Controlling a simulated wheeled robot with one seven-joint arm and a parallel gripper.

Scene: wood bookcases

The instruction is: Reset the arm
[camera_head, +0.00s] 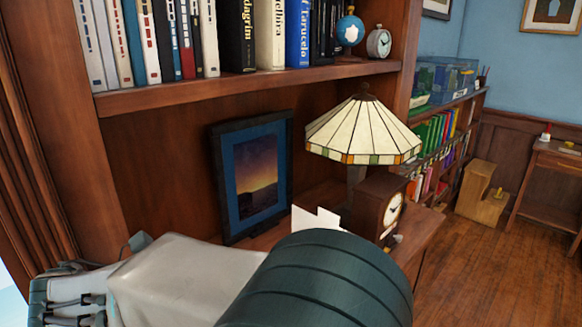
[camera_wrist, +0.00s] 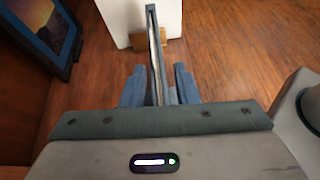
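My gripper (camera_wrist: 158,80) shows in the wrist view, with its two blue-grey fingers apart. A thin upright slab (camera_wrist: 155,45), blue-grey with a pale edge line, stands between the fingers, seen edge-on. Narrow gaps seem to show on both sides of it. What it is, I cannot tell. In the head view my grey and dark teal arm crosses the bottom, and my gripper is hidden there.
A framed sunset picture (camera_head: 256,175), a stained-glass lamp (camera_head: 362,128) and a wooden clock (camera_head: 379,208) stand on the bookcase's lower shelf. A white piece (camera_head: 316,219) shows just behind my arm. Books (camera_head: 268,35) line the shelf above. Open wood floor (camera_head: 480,265) lies right.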

